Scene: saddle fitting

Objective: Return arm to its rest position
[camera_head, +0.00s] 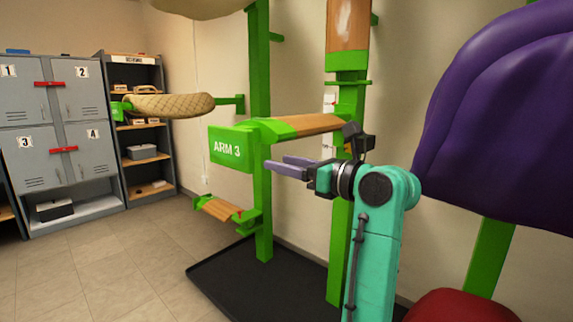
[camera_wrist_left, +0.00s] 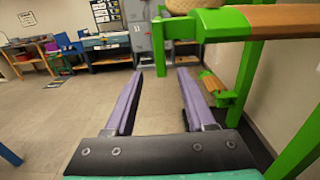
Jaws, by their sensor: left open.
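My left gripper (camera_head: 276,163) is open and empty on the end of my teal arm, its lilac fingers pointing left. It sits just below and in front of the wooden-topped rack arm (camera_head: 305,125) with the green "ARM 3" plate (camera_head: 231,148). A large purple padded piece, seemingly a saddle (camera_head: 515,110), fills the right of the head view. My right gripper is not in view.
Green rack posts (camera_head: 261,215) rise from a black base tray (camera_head: 222,272). A lower wooden-topped arm (camera_head: 217,208) and a beige pad (camera_head: 170,104) project left. Grey lockers (camera_head: 60,125) and a shelf stand at the back. A red rounded object (camera_head: 460,307) is low right. The tiled floor at left is free.

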